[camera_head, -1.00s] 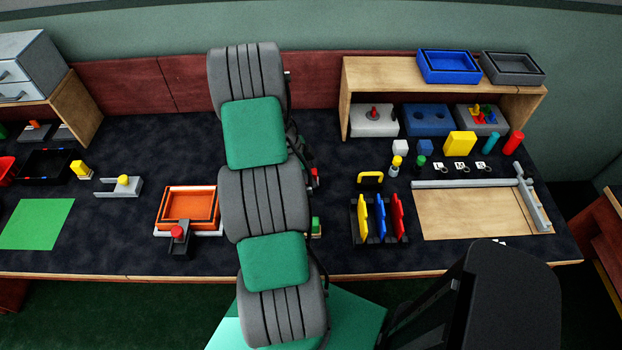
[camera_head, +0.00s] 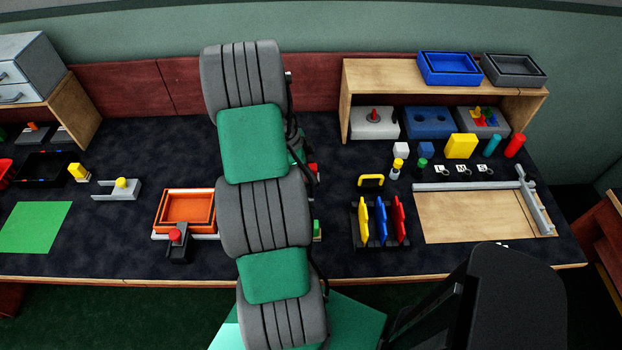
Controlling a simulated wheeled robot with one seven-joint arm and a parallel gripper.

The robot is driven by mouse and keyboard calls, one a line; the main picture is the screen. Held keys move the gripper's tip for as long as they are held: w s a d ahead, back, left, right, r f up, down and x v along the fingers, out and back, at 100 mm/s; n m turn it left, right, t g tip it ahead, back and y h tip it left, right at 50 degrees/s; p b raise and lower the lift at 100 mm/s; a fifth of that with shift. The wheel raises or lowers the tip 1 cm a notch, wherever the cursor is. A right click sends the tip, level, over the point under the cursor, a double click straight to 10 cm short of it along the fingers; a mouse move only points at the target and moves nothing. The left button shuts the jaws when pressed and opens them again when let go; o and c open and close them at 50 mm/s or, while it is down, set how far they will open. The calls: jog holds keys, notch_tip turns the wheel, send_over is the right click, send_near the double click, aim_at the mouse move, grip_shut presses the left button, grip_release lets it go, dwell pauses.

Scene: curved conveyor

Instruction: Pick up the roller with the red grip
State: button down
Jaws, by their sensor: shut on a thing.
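My arm rises through the middle of the picture and hides most of the work spot behind it. Dark parts of my gripper (camera_head: 307,172) show at the arm's right edge; its fingertips are mostly hidden. A small red part (camera_head: 314,168) shows right beside it, which fits the red grip of the roller; the rest of the roller is hidden. My gripper is shut on it. A small green thing (camera_head: 316,228) shows lower down at the arm's right edge.
To the right stand a rack with yellow, blue and red plates (camera_head: 382,240), a yellow handle (camera_head: 371,180) and a wooden board with a grey bar (camera_head: 470,215). To the left lie an orange tray (camera_head: 160,210) and a red button (camera_head: 175,235). A wooden shelf (camera_head: 347,105) stands behind.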

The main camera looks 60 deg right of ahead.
jog(key=s+a+r+b, duration=0.2)
jog(key=s+a+r, duration=0.4)
jog(key=a+r, duration=0.3)
jog(key=a, duration=0.3)
jog(key=shift+s+a+r+b, duration=0.15)
jog(key=shift+a+r+b, duration=0.1)
jog(key=shift+a+b, duration=0.05)
